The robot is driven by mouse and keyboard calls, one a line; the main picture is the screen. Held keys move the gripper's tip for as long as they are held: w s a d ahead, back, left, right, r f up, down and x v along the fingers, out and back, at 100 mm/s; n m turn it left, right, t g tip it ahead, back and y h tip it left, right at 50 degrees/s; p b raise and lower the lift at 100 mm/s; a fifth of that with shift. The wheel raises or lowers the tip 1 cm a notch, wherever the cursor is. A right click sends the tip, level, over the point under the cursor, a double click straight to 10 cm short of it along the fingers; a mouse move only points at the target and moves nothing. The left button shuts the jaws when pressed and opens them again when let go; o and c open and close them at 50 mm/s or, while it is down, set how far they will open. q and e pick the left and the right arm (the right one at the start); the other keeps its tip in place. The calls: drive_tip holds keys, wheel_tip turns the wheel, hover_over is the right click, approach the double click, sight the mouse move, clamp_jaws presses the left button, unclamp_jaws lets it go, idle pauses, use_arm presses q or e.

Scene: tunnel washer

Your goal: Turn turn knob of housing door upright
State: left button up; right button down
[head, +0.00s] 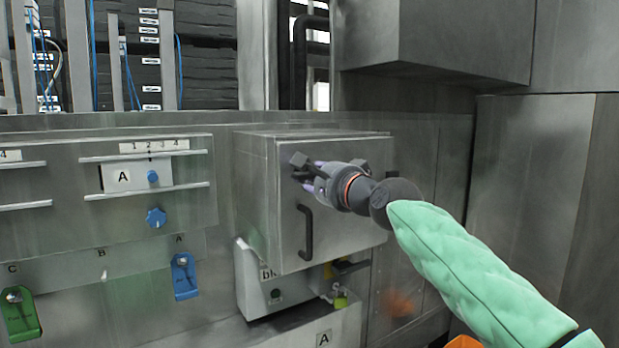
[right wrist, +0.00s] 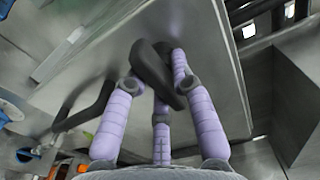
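The housing door (head: 345,215) is the flat front of a grey metal box in the middle of the head view. Its dark turn knob (head: 298,160) is near the door's top left and partly hidden by my right gripper (head: 308,177). In the right wrist view the knob (right wrist: 155,75) lies slanted from upper left to lower right. The purple fingers of my right gripper (right wrist: 157,80) stand around it, with fingertips on both sides close to it. I cannot tell whether they press on it. My left gripper is not in view.
A dark bar handle (head: 306,232) is on the door below the knob. A white unit with a small padlock (head: 340,300) sits under the box. A panel with blue knobs (head: 156,218) is to the left. A metal cabinet (head: 525,190) stands at the right.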

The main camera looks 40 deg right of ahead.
drive_tip(key=shift+w+f+n, duration=0.1)
drive_tip(key=shift+f+n, duration=0.15)
drive_tip(key=shift+n, duration=0.05)
drive_tip(key=shift+b, duration=0.35)
drive_tip(key=n+b, duration=0.1)
drive_tip(key=n, duration=0.1)
drive_tip(key=shift+f+n, duration=0.1)
drive_tip(key=shift+n, duration=0.2)
drive_tip(key=n+b, duration=0.3)
drive_tip(key=n, duration=0.2)
drive_tip(key=shift+n, duration=0.3)
drive_tip(key=n+b, duration=0.1)
drive_tip(key=n, duration=0.3)
drive_tip(key=shift+n+b, duration=0.3)
drive_tip(key=shift+b, duration=0.1)
drive_tip(key=shift+d+r+n+b, duration=0.15)
drive_tip(key=shift+n+b, duration=0.15)
drive_tip(key=shift+n, duration=0.8)
drive_tip(key=shift+a+r+n+b, duration=0.1)
drive_tip(key=shift+n+b, duration=0.15)
drive_tip(key=shift+n, duration=0.85)
drive_tip(key=shift+d, duration=0.1)
